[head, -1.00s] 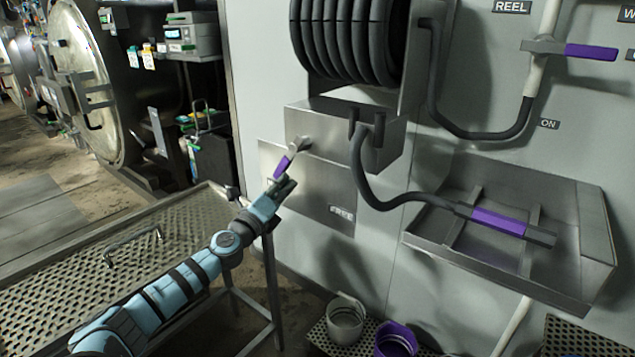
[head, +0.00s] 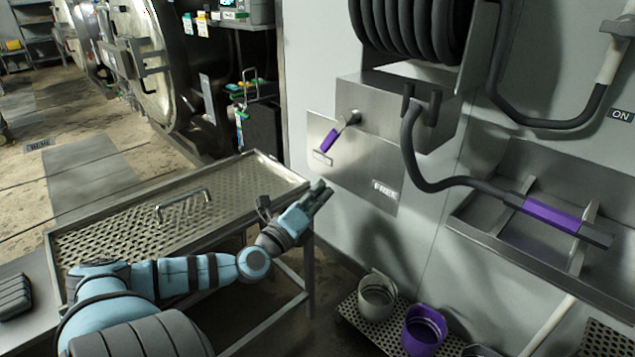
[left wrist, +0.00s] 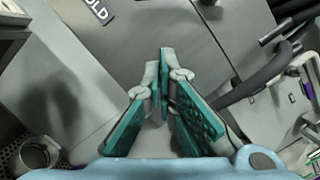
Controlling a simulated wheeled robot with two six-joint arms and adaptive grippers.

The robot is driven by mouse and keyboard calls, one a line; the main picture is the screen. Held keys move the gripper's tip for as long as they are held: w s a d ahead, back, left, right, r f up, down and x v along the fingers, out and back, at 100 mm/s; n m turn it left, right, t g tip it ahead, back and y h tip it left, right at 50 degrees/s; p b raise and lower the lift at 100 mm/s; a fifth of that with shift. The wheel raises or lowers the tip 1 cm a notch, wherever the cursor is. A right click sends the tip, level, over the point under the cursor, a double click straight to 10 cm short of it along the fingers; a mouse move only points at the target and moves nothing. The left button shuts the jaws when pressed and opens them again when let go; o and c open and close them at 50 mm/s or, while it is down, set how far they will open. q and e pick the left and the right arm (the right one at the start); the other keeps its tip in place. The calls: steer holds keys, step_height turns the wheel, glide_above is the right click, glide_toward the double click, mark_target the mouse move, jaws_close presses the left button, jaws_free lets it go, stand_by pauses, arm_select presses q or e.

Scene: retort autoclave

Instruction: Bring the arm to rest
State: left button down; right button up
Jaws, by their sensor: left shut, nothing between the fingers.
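My left arm comes in from the left over the perforated metal table, and its gripper (head: 320,195) is shut and empty. My right gripper is not in view.
The perforated table (head: 130,225) with a raised handle (head: 183,203) lies beneath the arm. A hose reel (head: 410,25) and a steel wall tray (head: 500,215) holding the purple hose nozzle (head: 551,215) are to the right. A grey cup (head: 377,300) and a purple cup (head: 424,330) stand low.

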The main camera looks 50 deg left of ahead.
arm_select(q)
steer(key=shift+s+d+f, duration=0.1)
steer(key=shift+s+d, duration=0.15)
steer(key=shift+s, duration=0.25)
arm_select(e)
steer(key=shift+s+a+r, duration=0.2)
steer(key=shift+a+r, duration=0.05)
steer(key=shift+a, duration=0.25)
